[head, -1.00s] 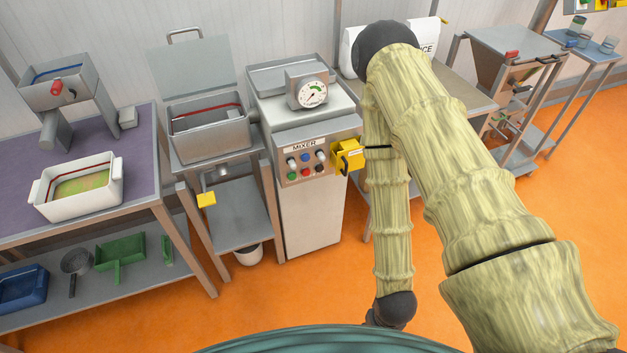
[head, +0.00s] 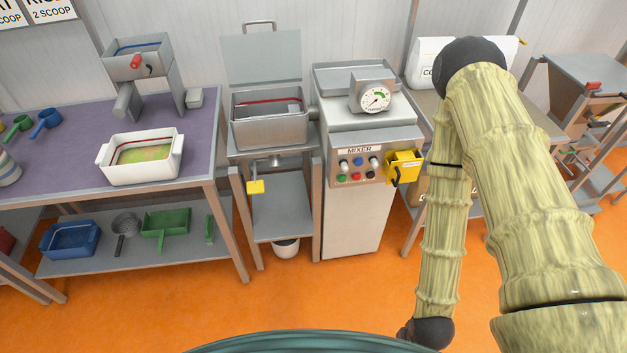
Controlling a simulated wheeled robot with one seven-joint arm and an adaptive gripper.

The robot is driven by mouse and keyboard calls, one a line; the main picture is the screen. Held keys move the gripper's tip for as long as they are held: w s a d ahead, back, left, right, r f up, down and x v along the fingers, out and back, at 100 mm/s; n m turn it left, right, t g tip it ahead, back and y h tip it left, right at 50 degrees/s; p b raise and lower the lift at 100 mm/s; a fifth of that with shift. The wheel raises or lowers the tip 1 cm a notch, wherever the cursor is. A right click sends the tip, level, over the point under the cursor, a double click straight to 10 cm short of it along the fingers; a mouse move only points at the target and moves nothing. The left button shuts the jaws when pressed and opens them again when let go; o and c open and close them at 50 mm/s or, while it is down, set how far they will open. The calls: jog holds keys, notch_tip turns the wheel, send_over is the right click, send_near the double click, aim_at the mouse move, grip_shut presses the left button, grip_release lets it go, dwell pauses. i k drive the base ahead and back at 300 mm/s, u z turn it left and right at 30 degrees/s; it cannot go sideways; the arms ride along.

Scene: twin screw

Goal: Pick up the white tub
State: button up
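The white tub (head: 141,173) stands upright on the purple-topped table at the left. It is rectangular with a handle at each end, and greenish-yellow contents with a red line around them show inside. My arm fills the right side of the head view, far to the right of the tub. My gripper is not visible in the head view.
A grey grinder with a red knob (head: 138,61) stands behind the tub. The mixer (head: 358,165) and its open-lidded steel trough (head: 270,130) stand right of the table. Scoops and a blue bin (head: 70,239) lie on the lower shelf. Orange floor is clear in front.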

aim_at(149, 155)
jog(key=z, duration=0.4)
jog(key=i, duration=0.85)
jog(key=u, duration=1.75)
